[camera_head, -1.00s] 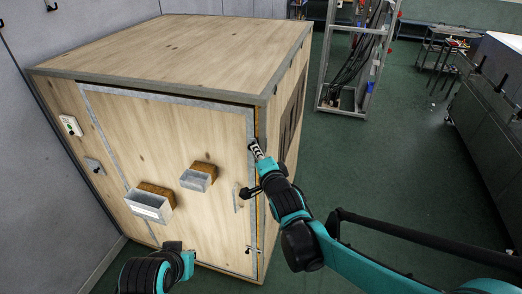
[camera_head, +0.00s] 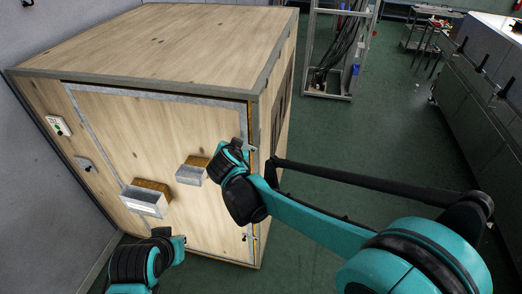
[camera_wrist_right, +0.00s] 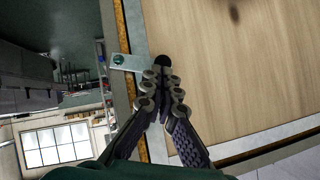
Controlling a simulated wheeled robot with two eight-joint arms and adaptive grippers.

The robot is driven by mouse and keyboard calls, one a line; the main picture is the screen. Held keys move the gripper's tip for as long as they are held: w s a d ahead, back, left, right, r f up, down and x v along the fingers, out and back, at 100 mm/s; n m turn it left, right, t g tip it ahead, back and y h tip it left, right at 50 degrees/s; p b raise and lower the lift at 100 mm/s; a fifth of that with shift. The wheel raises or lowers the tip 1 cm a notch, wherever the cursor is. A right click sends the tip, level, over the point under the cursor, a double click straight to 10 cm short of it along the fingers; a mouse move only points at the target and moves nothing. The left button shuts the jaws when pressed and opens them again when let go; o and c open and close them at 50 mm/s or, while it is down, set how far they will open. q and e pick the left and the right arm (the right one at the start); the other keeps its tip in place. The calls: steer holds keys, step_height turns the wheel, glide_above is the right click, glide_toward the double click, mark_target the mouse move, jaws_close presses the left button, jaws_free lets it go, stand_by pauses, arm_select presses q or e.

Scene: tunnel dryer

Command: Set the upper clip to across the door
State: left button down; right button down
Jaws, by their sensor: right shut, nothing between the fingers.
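The door (camera_head: 130,115) of the wooden dryer is closed, with a grey metal edge. In the right wrist view the upper clip (camera_wrist_right: 128,62) is a short metal plate with a teal pivot and a dark end. It lies across the orange seam and the metal edge, its dark end reaching the door panel (camera_wrist_right: 225,60). My right gripper (camera_wrist_right: 162,90) is shut and empty, its fingertips right beside the dark end; I cannot tell whether they touch. In the head view its wrist hides the fingers. My left gripper (camera_head: 180,246) is low before the door, its fingers unclear.
A lower clip (camera_head: 247,237) sits near the door's bottom right. Two metal boxes, one (camera_head: 143,202) at left and one (camera_head: 191,174) nearer the middle, stick out from the door. A metal rack (camera_head: 340,50) stands behind. Green floor is open right of the dryer.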

arm_select(q)
steer(key=shift+f, duration=0.35)
arm_select(e)
steer(key=shift+w+a+f+n+h, duration=0.1)
steer(key=shift+a+f+n+h, duration=0.3)
steer(key=shift+f+h, duration=0.15)
arm_select(q)
steer(key=shift+b, duration=0.3)
arm_select(e)
steer(key=shift+f, duration=0.1)
